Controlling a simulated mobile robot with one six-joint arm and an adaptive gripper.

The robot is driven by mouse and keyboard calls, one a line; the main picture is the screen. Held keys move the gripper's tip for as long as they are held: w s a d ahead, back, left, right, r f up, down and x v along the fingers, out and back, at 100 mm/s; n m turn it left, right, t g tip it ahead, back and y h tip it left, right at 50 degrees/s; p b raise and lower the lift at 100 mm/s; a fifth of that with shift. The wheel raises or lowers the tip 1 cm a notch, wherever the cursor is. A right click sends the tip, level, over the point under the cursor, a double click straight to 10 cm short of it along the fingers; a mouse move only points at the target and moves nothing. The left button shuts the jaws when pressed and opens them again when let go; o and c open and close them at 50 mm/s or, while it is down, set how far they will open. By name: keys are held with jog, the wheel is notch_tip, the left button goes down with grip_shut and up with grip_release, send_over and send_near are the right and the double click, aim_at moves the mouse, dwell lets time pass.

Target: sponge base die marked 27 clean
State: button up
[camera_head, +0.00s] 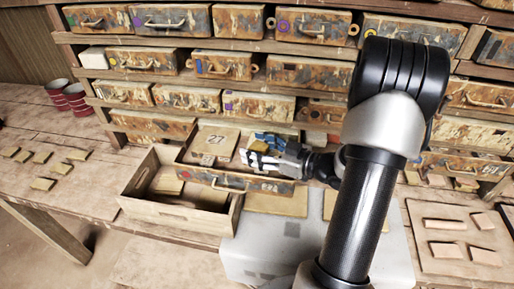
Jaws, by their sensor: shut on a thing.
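The base die marked 27 (217,138) lies at the centre, with a pale raised area bearing the number on its upper face. Its front (240,182) is rusty, with a handle and a small mark too blurred to read. My gripper (261,153) is over the right part of the die, reaching in from the right. The fingers partly hide the block and the die's surface beneath. I cannot tell whether the block touches the die.
An open wooden box (178,212) stands at the die's left front. Racks of rusty dies (258,103) fill the back. Small tiles (43,184) lie on the left bench, and more lie on a board (430,253) at right. Red cups (75,98) stand far left.

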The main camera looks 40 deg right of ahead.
aim_at(259, 142)
jog(key=shift+f+b, duration=0.3)
jog(key=shift+f, duration=0.15)
dwell(0.3)
jog(key=shift+w+d, duration=0.55)
jog(key=shift+d, duration=0.1)
jog(key=shift+w+d, duration=0.1)
jog(key=shift+w+d+p, duration=0.4)
jog(key=shift+w+d, duration=0.05)
jog(key=shift+d, duration=0.1)
jog(key=shift+w+d, duration=0.1)
jog(key=shift+w+d+r, duration=0.1)
jog(key=shift+w+d, duration=0.4)
jog(key=shift+d, duration=0.05)
